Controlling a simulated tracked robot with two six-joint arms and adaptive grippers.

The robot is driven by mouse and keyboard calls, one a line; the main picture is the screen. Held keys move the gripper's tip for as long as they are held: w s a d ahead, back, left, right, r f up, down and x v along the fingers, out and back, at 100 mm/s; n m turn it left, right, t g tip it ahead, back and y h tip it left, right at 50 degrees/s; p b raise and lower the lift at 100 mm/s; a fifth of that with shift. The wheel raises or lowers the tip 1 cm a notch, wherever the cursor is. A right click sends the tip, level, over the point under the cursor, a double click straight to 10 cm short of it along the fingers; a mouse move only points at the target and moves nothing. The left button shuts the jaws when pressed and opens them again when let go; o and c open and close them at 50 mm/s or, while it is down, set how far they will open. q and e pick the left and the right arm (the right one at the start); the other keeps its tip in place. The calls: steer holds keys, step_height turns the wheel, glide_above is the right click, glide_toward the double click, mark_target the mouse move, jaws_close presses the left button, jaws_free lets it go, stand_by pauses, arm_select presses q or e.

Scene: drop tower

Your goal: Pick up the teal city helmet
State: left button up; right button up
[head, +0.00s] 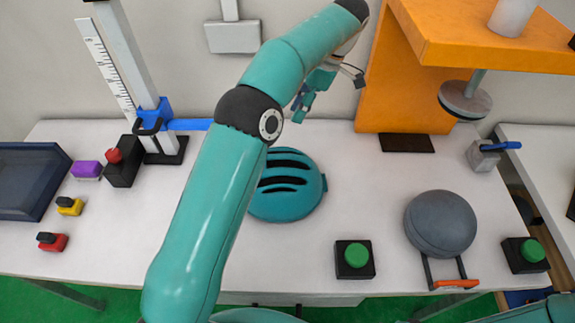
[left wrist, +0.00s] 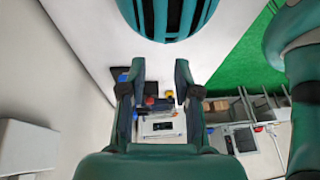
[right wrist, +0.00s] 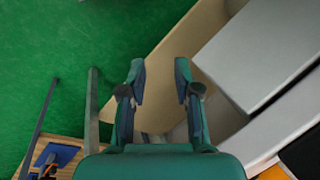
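The teal city helmet (head: 299,207) with dark vents lies on the white table near the middle, dome up. My left arm crosses in front of it and hides its left part. My left gripper (head: 308,98) is beyond the helmet, above the table's back part, and apart from it. In the left wrist view, the open left fingers (left wrist: 159,75) hold nothing, and the helmet (left wrist: 168,12) shows at the top edge. My right gripper (right wrist: 160,78) is open and empty in the right wrist view, above the floor beside pale panels.
A grey round helmet (head: 440,223) lies on the right, by a green button (head: 354,258). An orange stand (head: 405,85) with a hanging disc rises at the back right. A drop rail (head: 128,60) stands at back left. A dark tray (head: 30,182) is far left.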

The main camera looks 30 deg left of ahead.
arm_select(q)
steer(key=b+x, duration=0.1)
steer(key=x, duration=1)
steer(key=shift+w+f, duration=0.1)
steer(key=shift+f, duration=0.05)
steer(key=p+x, duration=0.1)
steer(key=x, duration=0.3)
steer(key=shift+f+p, duration=0.15)
steer(key=shift+p, duration=0.15)
steer(key=shift+f, duration=0.55)
jaws_close()
